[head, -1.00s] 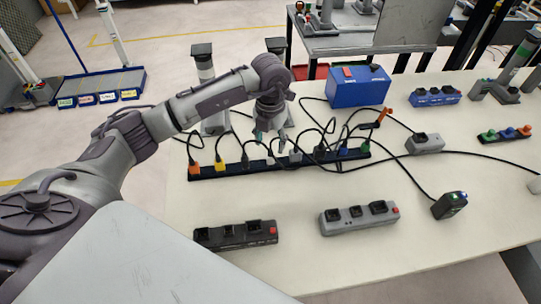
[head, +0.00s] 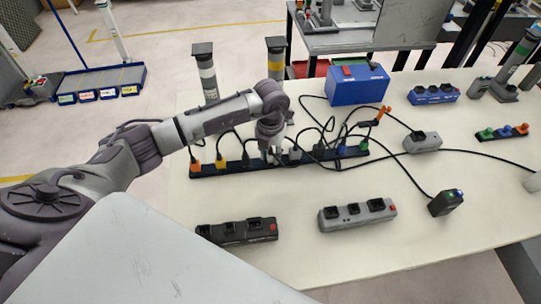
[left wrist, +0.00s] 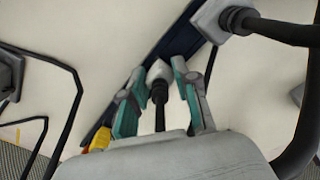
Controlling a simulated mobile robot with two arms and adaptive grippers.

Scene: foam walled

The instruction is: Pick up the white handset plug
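The white handset plug (left wrist: 159,72) stands in the dark rail (left wrist: 172,42), with its black cable running toward my wrist. My left gripper (left wrist: 158,78) is open, with one teal finger on each side of the plug and a narrow gap visible on both sides. In the head view my left gripper (head: 270,155) points down at the middle of the rail (head: 208,173) and largely hides the white plug. My right gripper is not in view.
The rail also holds an orange plug (head: 195,165), a yellow plug (head: 220,163), a grey plug (head: 295,154) and a blue plug (head: 341,149), with looping black cables. A black strip (head: 237,231) and grey strip (head: 357,215) lie in front. A blue box (head: 357,87) stands behind.

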